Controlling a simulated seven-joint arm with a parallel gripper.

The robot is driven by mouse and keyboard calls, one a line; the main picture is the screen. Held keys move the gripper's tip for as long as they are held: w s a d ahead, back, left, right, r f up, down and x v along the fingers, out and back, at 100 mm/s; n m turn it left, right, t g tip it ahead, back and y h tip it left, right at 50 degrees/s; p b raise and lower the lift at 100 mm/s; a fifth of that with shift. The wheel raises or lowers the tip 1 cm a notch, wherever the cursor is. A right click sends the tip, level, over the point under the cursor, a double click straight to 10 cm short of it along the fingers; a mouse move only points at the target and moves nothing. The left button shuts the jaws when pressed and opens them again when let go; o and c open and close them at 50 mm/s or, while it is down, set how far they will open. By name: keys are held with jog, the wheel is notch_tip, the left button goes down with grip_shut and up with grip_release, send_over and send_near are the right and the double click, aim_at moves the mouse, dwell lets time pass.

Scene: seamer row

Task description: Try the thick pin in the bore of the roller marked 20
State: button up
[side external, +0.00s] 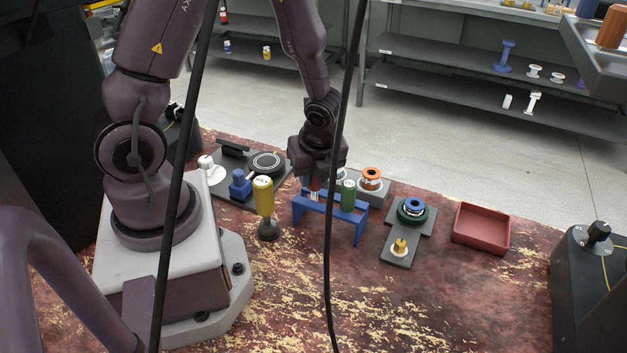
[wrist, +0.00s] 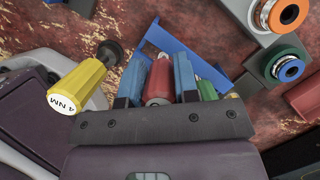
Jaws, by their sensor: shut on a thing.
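My gripper (side external: 315,182) is shut on a red-handled pin (wrist: 158,82) at the blue rack (side external: 361,232). The red handle (side external: 315,184) sits between the blue finger pads in the wrist view. Pale metal shows under it in the side view; I cannot tell if the pin is clear of the rack. A green-handled pin (side external: 348,194) stands in the rack beside it. An orange-topped roller (side external: 371,179) stands on a grey block behind. A green roller with a blue ring (side external: 413,208) is on a dark plate to the right. No 20 mark is readable on either.
A brass-coloured piece (side external: 400,246) is on the dark plate. A red tray (side external: 482,245) is empty at right. The front of the worn table is clear apart from a cable crossing the view.

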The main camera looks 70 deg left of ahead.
notch_tip(320, 180, up, 7)
jog(key=shift+f, duration=0.1)
jog(key=w+a+r, duration=0.1)
jog(key=w+a, duration=0.2)
jog(key=w, duration=1.1)
jog(key=shift+w+a+r, duration=0.15)
jog(key=shift+w+a, duration=0.05)
jog(key=shift+f, duration=3.2)
jog(key=shift+f, duration=0.35)
jog(key=shift+r, duration=0.1)
jog(key=shift+r, duration=2.45)
